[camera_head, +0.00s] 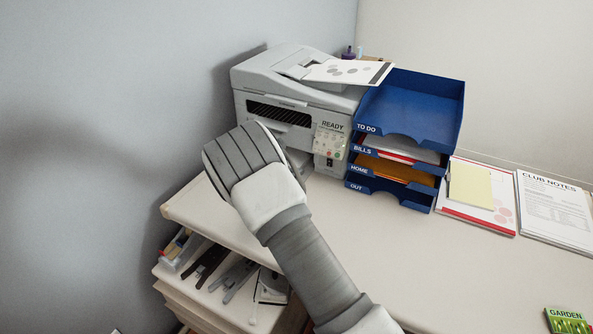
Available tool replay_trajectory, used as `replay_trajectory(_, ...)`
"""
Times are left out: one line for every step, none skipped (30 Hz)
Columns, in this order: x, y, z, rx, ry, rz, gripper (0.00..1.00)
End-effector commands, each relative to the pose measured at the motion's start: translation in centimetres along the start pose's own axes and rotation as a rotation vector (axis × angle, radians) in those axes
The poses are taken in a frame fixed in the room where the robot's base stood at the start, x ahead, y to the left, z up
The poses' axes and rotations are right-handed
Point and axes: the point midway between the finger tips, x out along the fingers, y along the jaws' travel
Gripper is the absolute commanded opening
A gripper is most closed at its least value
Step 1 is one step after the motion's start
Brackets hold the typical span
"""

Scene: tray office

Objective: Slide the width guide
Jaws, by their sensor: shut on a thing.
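The grey-white printer (300,96) stands at the back left of the desk with its control panel facing front and a sheet (345,71) on its top feeder. My wrist, at the end of my arm, is in front of the printer's lower left front and covers most of it. I cannot make out the width guide; that front area is mostly hidden.
A stack of blue trays (412,112) with papers stands close to the printer's right side. Papers with a yellow pad (471,185) and a club notes sheet (555,211) lie further right. An open shelf (215,293) with tools is below left.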

Motion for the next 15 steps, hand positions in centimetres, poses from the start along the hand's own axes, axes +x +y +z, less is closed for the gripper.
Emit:
replay_trajectory(-0.02, -0.08, 0.11, 0.0, -0.002, -0.002, 0.0)
replay_trajectory(-0.02, -0.08, 0.11, 0.0, -0.002, -0.002, 0.0)
replay_trajectory(-0.02, -0.08, 0.11, -0.001, -0.002, -0.002, 0.0)
replay_trajectory(-0.02, -0.08, 0.12, -0.001, -0.002, -0.002, 0.0)
replay_trajectory(-0.02, -0.08, 0.12, -0.001, -0.002, -0.002, 0.0)
replay_trajectory(-0.02, -0.08, 0.12, -0.001, -0.002, -0.002, 0.24)
replay_trajectory(-0.02, -0.07, 0.12, -0.001, -0.002, -0.002, 0.29)
replay_trajectory(-0.02, -0.06, 0.12, -0.001, -0.002, -0.002, 0.35)
replay_trajectory(-0.01, -0.06, 0.11, -0.001, -0.001, -0.002, 0.42)
replay_trajectory(-0.01, -0.06, 0.11, -0.001, -0.001, -0.002, 0.47)
replay_trajectory(-0.01, -0.05, 0.1, -0.001, -0.001, -0.002, 0.47)
replay_trajectory(-0.01, -0.04, 0.1, -0.001, -0.001, -0.002, 0.47)
replay_trajectory(0.0, -0.04, 0.1, -0.001, -0.001, -0.002, 0.47)
replay_trajectory(0.0, -0.04, 0.09, -0.001, -0.001, -0.001, 0.47)
replay_trajectory(0.0, -0.04, 0.08, -0.001, -0.001, -0.001, 0.47)
